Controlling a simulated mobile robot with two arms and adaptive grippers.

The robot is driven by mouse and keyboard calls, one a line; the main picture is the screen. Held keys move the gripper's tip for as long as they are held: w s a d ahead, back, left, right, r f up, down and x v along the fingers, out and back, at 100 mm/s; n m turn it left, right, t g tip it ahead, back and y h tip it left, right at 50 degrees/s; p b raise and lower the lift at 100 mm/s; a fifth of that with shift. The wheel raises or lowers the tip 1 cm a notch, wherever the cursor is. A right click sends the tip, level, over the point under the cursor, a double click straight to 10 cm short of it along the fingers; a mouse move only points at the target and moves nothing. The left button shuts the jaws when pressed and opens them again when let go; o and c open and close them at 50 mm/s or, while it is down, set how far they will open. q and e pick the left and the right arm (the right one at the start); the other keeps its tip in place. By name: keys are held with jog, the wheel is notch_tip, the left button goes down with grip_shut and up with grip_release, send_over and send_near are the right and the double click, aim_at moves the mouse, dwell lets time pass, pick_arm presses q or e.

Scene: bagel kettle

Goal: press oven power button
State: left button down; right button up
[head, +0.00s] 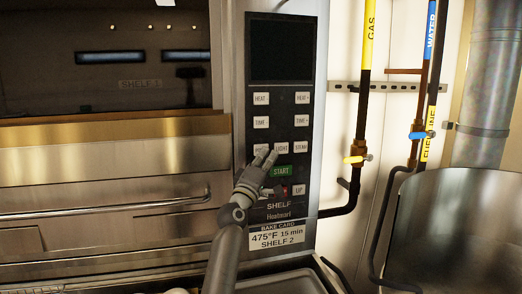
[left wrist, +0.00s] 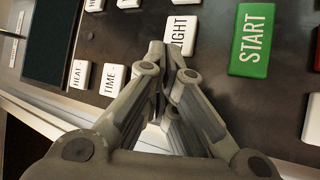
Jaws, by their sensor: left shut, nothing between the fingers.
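The oven control panel (head: 284,75) is dark, with a black screen above rows of white buttons. My left gripper (head: 266,157) is shut and empty, its fingertips in front of the lower button rows, close to the light button (head: 281,148). In the left wrist view the fingertips (left wrist: 168,50) overlap the edge of the light button (left wrist: 183,35); I cannot tell whether they touch it. The green start button (head: 282,171) is just beside and below. A white button (head: 260,149) left of light is partly covered by the fingers. No power label is readable. My right gripper is not in view.
The oven door handle (head: 110,208) runs along the left. A bake card (head: 277,237) sits low on the panel. Gas and water pipes (head: 365,90) and a steel kettle (head: 455,225) stand to the right. A small red control (head: 285,190) lies under start.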

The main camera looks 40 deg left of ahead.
pick_arm(q)
jog(key=s+d+p, duration=0.3)
jog(key=d+p, duration=0.1)
jog(key=shift+s+d, duration=0.25)
jog(key=shift+s, duration=0.15)
jog(key=shift+f, duration=0.1)
dwell(0.4)
